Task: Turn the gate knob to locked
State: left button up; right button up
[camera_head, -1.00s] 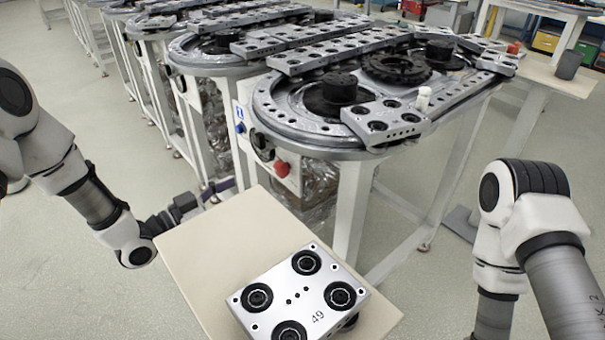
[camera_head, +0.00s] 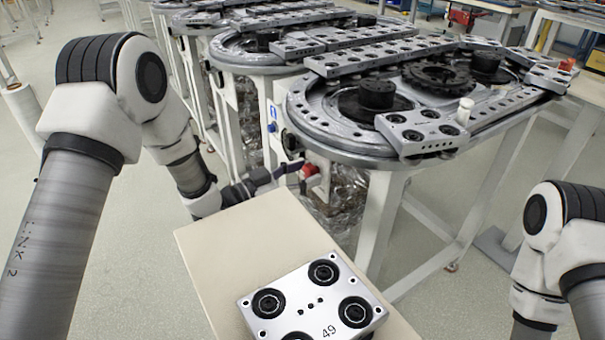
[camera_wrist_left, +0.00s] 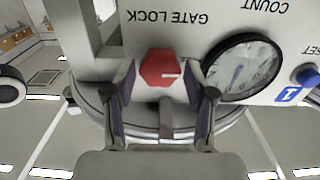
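The gate knob (camera_wrist_left: 161,69) is red and six-sided with a small white mark, under the words GATE LOCK, which appear upside down in the left wrist view. In the head view the knob (camera_head: 309,171) sits on the white panel at the end of the nearest track. My left gripper (camera_wrist_left: 160,72) is open, with one finger on each side of the knob. A narrow gap shows on both sides, so the fingers do not look closed on it. In the head view the left gripper (camera_head: 292,167) reaches the knob from the left. My right gripper is out of view.
A round black dial (camera_wrist_left: 240,68) and a blue button (camera_wrist_left: 306,75) are on the panel beside the knob. A beige board (camera_head: 235,240) bearing a metal carrier marked 49 (camera_head: 312,305) lies just below my left gripper. The ring track (camera_head: 350,148) overhangs the panel.

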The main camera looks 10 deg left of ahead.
pick_arm(q)
jog(key=c, duration=0.6)
